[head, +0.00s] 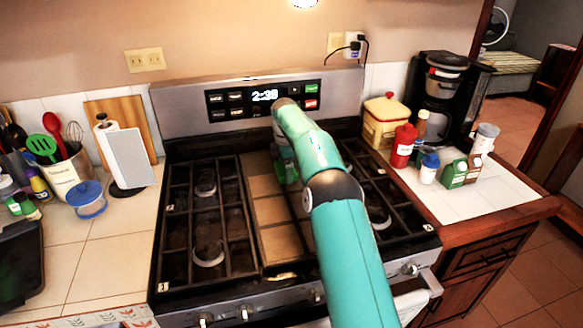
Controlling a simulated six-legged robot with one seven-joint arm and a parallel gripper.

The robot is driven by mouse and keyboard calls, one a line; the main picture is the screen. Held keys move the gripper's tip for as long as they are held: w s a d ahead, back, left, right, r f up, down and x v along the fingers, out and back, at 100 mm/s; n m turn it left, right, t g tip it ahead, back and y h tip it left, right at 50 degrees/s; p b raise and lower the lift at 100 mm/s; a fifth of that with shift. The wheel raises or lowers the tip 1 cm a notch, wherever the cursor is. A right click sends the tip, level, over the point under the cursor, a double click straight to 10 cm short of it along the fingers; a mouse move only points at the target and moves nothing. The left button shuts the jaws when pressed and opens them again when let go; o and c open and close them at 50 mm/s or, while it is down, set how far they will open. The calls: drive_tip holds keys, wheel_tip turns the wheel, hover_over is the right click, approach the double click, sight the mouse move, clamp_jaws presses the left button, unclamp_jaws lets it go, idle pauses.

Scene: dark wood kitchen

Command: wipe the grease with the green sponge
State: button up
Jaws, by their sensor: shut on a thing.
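My gripper (287,172) is at the back of the stove's middle panel, pointing down, partly hidden by my own arm. It is shut on the green sponge, of which at most a small green patch shows beside the wrist. The stove (205,225) is black and steel. Its tan middle panel (280,208) lies between the grates. I cannot make out a distinct grease spot, and my arm covers part of the panel. I cannot tell whether the sponge touches the panel.
Black grates flank the panel. The control panel (262,97) rises close behind my gripper. On the right counter are a red bottle (403,146), a yellow canister (386,122) and a coffee maker (437,100). On the left are a paper towel holder (127,160) and a utensil crock (75,180).

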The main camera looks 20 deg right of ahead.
sight(272, 178)
drive_tip(key=shift+a+f, duration=0.15)
drive_tip(key=shift+a, duration=2.2)
drive_tip(key=shift+d+r, duration=0.2)
drive_tip(key=shift+r, duration=2.9)
drive_tip(key=shift+r, duration=0.15)
wheel_tip(272, 178, up, 3)
drive_tip(key=shift+f, duration=0.1)
drive_tip(key=shift+s, duration=0.1)
